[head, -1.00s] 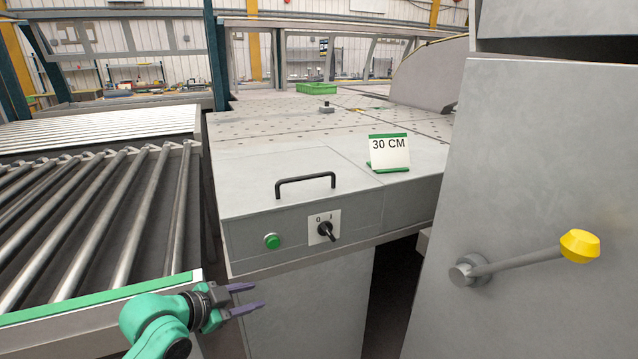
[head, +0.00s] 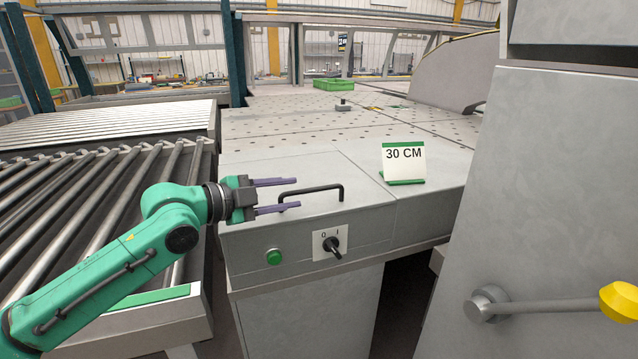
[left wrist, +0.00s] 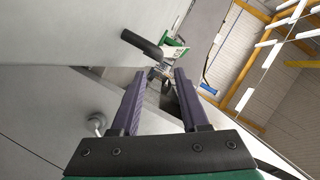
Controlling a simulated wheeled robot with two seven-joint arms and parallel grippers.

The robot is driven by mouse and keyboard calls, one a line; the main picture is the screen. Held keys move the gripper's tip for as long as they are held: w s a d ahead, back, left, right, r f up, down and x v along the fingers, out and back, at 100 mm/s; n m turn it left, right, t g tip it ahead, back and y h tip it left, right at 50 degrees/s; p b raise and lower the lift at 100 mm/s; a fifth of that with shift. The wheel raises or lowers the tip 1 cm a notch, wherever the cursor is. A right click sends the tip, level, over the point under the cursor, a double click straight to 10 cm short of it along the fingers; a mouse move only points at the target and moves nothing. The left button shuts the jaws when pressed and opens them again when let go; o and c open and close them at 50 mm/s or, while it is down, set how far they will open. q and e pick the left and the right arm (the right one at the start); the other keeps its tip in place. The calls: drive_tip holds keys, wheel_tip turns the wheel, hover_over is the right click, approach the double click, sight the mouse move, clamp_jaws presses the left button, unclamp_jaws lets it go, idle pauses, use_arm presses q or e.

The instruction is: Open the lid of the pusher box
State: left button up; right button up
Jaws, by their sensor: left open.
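The pusher box (head: 240,242) is a grey metal box at the table's front corner. Its lid (head: 330,171) lies flat and shut. A black bar handle (head: 325,189) stands on the lid; it also shows in the left wrist view (left wrist: 142,43), beyond the fingers. My left gripper (head: 278,195) is open and empty, at the handle's left end in the head view, its purple fingers pointing right. In the left wrist view the open fingers (left wrist: 156,100) have nothing between them close up. Whether they touch the handle I cannot tell. My right gripper is not in view.
The box front has a green button (head: 274,257) and a black rotary switch (head: 334,246). A "30 CM" sign (head: 404,162) stands right of the lid. A roller conveyor (head: 60,215) is at left. A grey cabinet with a yellow-knobbed lever (head: 545,306) is at right.

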sight(315, 189)
use_arm(q)
drive_tip(key=p+x, duration=0.2)
drive_tip(key=x, duration=0.6)
drive_tip(key=shift+r, duration=0.1)
drive_tip(key=shift+w+d, duration=0.2)
drive_tip(key=shift+d, duration=0.1)
drive_tip(key=shift+c, duration=0.3)
clamp_jaws()
idle(0.4)
